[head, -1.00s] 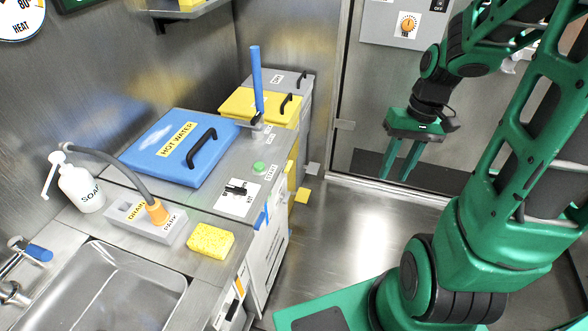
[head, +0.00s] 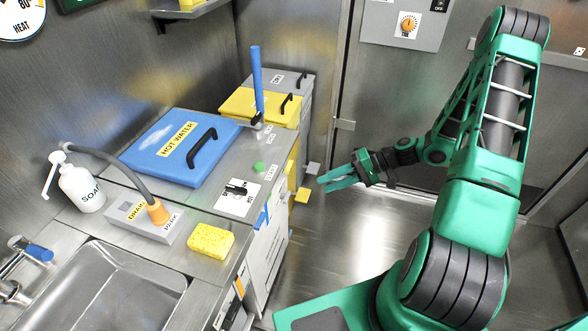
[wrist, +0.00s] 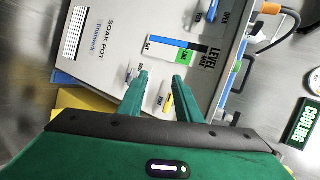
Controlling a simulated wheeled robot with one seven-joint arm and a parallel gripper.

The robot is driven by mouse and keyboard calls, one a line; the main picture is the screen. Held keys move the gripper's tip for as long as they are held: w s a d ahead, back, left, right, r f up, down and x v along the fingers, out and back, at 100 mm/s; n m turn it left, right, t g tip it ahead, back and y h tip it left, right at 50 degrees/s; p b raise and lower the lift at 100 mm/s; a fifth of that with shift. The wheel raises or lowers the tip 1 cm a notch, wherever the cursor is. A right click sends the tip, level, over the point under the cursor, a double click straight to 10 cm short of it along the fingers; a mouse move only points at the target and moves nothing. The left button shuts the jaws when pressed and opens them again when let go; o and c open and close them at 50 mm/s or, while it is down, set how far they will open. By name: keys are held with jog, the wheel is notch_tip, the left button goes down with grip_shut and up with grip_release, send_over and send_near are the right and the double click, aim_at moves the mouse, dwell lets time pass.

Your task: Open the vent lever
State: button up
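I cannot read the word vent on any label, so I cannot tell for sure which lever it names. A tall blue lever (head: 257,80) stands upright beside the blue hot-water lid in the head view. In the wrist view, the soak pot panel (wrist: 108,55) carries a blue handle (wrist: 212,11) near its top and a small yellow-marked control (wrist: 167,102) near the fingers. My gripper (head: 321,184) is open and empty, pointing left toward the counter's front, apart from it. In the wrist view its two fingers (wrist: 161,79) are spread before the panel.
The blue hot-water lid (head: 178,146), a yellow sponge (head: 211,240), a soap bottle (head: 82,189) and a grey drain box (head: 143,222) are on the counter. A sink (head: 110,290) is at lower left. The floor (head: 355,240) between counter and arm is clear.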

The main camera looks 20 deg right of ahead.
aim_at(287, 166)
jog(key=w+a+f+m+t+y, duration=0.2)
jog(key=w+a+m+t, duration=0.2)
jog(key=w+a+t, duration=0.3)
jog(key=w+a, duration=0.1)
jog(key=w, duration=0.4)
jog(key=shift+f+t+y, duration=0.3)
jog(key=shift+y, duration=0.1)
grip_shut()
